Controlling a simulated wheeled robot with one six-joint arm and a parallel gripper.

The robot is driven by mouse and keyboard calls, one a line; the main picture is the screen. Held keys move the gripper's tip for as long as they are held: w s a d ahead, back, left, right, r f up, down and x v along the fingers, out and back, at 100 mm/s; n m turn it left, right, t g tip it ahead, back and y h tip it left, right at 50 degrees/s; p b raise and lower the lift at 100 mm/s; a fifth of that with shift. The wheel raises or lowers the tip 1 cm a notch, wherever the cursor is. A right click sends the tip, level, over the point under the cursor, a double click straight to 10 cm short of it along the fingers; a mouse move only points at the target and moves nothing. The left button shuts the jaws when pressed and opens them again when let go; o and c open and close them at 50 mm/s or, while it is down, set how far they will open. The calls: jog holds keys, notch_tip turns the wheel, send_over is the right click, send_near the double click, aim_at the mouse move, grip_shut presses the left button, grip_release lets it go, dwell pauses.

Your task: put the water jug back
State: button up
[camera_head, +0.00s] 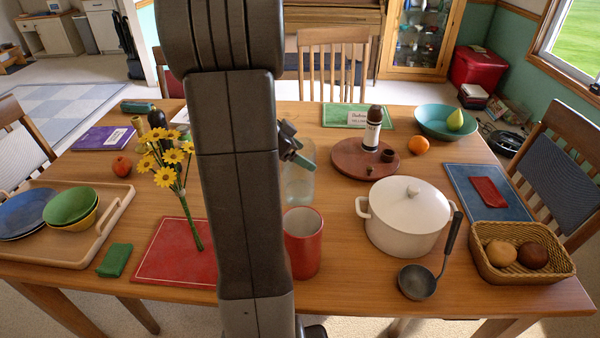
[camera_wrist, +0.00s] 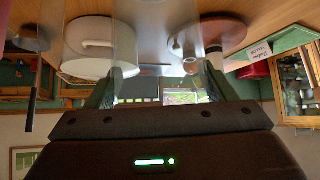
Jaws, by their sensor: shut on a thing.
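The water jug (camera_head: 299,180) is clear glass and stands upright in the middle of the table, just behind a red cylinder-shaped vessel. My arm hides its left part. My gripper (camera_head: 296,148) is at its upper part and shut on it. In the wrist view, which is upside down, the clear wall of the jug (camera_wrist: 150,25) shows between and beyond the fingers of my gripper (camera_wrist: 162,90). I cannot tell whether its base touches the table.
The red vessel (camera_head: 303,250) is close in front of the jug. A round wooden board (camera_head: 345,160) with a bottle (camera_head: 372,130) and a white pot (camera_head: 408,225) are to the right. Yellow flowers (camera_head: 168,165) and a red mat (camera_head: 165,260) are left of my arm.

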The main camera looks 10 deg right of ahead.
notch_tip(320, 180, down, 4)
jog(key=shift+r+b, duration=0.1)
jog(key=shift+b, duration=0.35)
jog(key=o, duration=1.9)
jog(key=shift+f, duration=0.2)
jog(key=p+v, duration=0.2)
jog(key=v, duration=1)
jog(key=shift+r, duration=0.2)
